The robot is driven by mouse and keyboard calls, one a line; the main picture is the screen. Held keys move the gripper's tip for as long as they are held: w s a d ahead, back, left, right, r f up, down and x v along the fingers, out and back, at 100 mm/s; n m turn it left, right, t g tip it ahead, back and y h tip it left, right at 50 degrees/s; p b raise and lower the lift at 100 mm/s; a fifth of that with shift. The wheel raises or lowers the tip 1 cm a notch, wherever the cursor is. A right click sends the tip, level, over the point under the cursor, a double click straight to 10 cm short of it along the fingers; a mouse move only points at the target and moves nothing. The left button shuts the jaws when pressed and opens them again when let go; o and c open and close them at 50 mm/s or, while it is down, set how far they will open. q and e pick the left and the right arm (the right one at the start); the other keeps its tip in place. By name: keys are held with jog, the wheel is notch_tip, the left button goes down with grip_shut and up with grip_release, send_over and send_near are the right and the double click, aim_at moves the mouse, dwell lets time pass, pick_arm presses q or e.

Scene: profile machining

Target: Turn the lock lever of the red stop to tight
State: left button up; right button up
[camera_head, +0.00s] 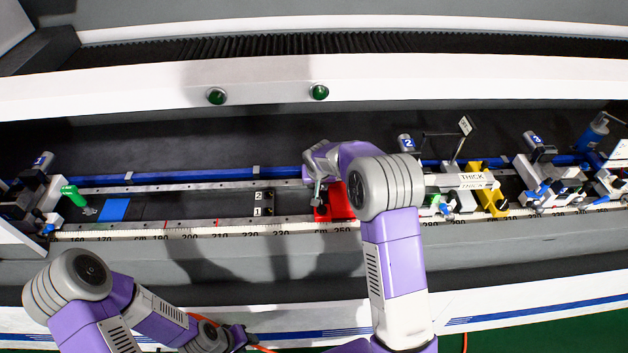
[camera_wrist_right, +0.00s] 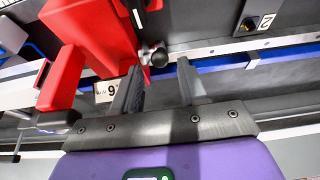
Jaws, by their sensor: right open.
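The red stop (camera_head: 340,205) sits on the rail in the middle of the head view, partly covered by my right arm. In the right wrist view the red stop (camera_wrist_right: 95,35) fills the upper left. Its lever (camera_wrist_right: 157,56), with a dark round knob on a light metal part, shows beside the red body. My right gripper (camera_wrist_right: 160,68) is open, with the knob appearing between its fingertips; contact cannot be told. My right gripper also shows in the head view (camera_head: 317,196), at the stop's left side. My left gripper (camera_head: 238,338) is low at the bottom left, away from the stop, its jaws unclear.
A ruler scale (camera_head: 190,231) runs along the rail's front. A block marked 1 and 2 (camera_head: 257,203) stands left of the stop. A yellow clamp (camera_head: 490,200) and a sign reading THICK (camera_head: 470,180) are to the right. A green-handled part (camera_head: 73,195) is far left.

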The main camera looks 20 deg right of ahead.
jog(key=x, duration=0.6)
jog(key=shift+f+p, duration=0.25)
jog(key=shift+p, duration=0.1)
grip_shut()
